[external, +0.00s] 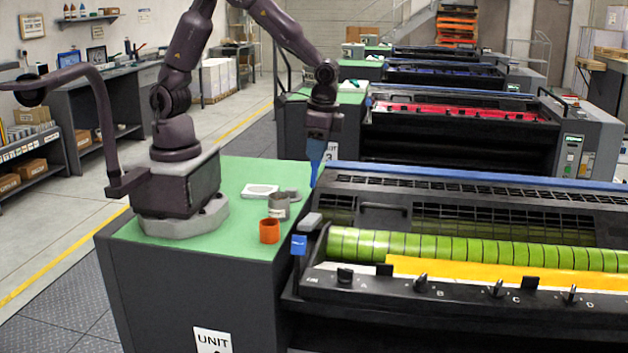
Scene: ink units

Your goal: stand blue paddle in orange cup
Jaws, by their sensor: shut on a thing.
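The orange cup (269,231) stands upright on the green top near its front right edge. My gripper (318,137) is behind and to the right of the cup, higher up and well apart from it. It is shut on the blue paddle (316,165), which hangs down nearly upright below the jaws. The paddle's lower end shows near the right edge of the green top; I cannot tell whether it touches anything. The inside of the cup is too small to make out.
A grey can (279,206) stands just behind the orange cup. A white dish (259,191) and a small grey lid-like disc (293,195) lie farther back on the green top (235,260). The black press with a green roller (470,249) borders it on the right.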

